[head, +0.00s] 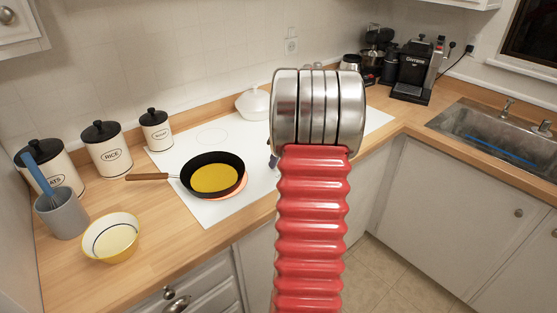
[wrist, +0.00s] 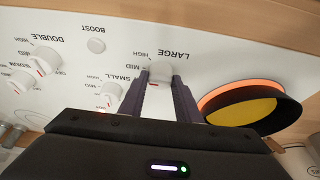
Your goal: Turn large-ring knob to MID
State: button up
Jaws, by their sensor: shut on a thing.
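The large-ring knob (wrist: 160,72) is white and sits on the white hob panel under the upside-down word LARGE in the wrist view. The labels HIGH and MID show to its left. My gripper (wrist: 161,78) has its two dark purple fingers on either side of this knob and is shut on it. A small red mark shows on the knob's near side, between the fingers; I cannot tell exactly which setting it points at. In the head view my arm hides the knob and most of the gripper.
The small-ring knob (wrist: 110,94) is close to the left finger. A black pan (head: 213,174) with yellow contents stands on a glowing orange ring, close on the right in the wrist view. A yellow bowl (head: 111,238) and canisters stand at left; a sink (head: 495,128) is right.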

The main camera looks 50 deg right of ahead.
jog(key=o, duration=1.1)
jog(key=shift+c, duration=0.2)
jog(key=shift+r, duration=0.1)
jog(key=v, duration=1.3)
jog(key=shift+s+r, duration=0.2)
